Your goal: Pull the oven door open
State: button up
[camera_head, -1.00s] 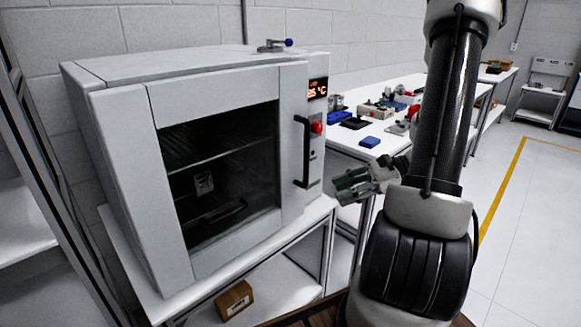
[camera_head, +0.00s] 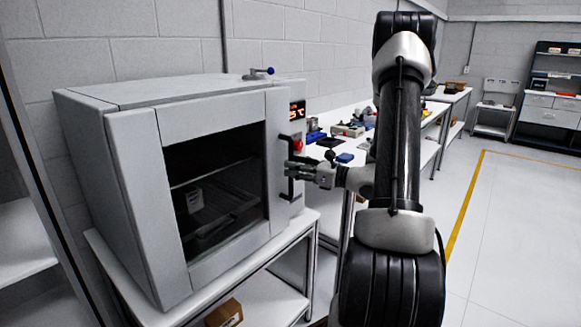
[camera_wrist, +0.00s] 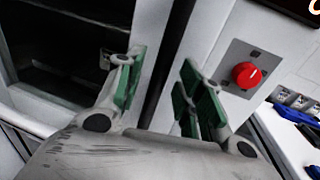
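The oven (camera_head: 210,180) stands on a white table at the left, its windowed door (camera_head: 140,175) shut. The black vertical handle (camera_head: 291,190) is at the door's right edge. My gripper (camera_head: 297,168) is at the handle, coming from the right. In the wrist view, my gripper (camera_wrist: 165,90) is open, with green pads left and right. A dark bar that looks like the handle (camera_wrist: 172,62) runs between the fingers, with gaps visible on both sides. I cannot tell how deep the bar sits between the pads.
A red knob (camera_wrist: 246,75) is on the control panel right of the handle. A bench (camera_head: 345,130) with small items is behind my arm. A cardboard box (camera_head: 224,313) is on the lower shelf. Floor at the right is clear.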

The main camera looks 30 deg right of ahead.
jog(key=shift+x, duration=1.05)
grip_shut()
